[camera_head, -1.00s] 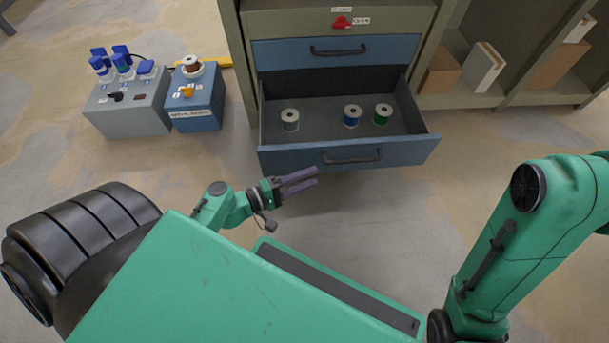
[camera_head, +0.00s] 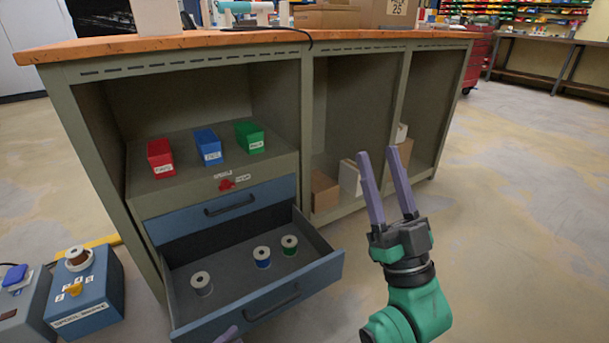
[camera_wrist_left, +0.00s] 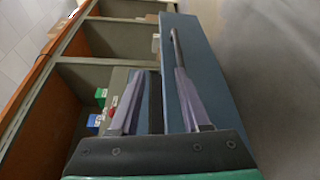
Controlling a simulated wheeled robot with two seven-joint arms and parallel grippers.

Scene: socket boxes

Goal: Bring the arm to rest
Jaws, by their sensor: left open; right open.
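My left gripper (camera_head: 228,336) shows only as a purple fingertip at the bottom edge of the head view, just in front of the open lower drawer. In the left wrist view its two fingers (camera_wrist_left: 159,74) are apart, with nothing held between them. The blue drawer front (camera_wrist_left: 205,60) lies close beyond them; I cannot tell if they touch it. My right gripper (camera_head: 388,188) is raised at the right of the head view, fingers pointing up, open and empty. The rest of the left arm is out of the head view.
The pulled-out drawer (camera_head: 318,272) holds three spools. Above it, red (camera_head: 160,158), blue (camera_head: 208,147) and green (camera_head: 250,137) bins stand on the workbench's shelf. A blue box (camera_head: 88,297) with a spool is at the lower left. Floor at the right is clear.

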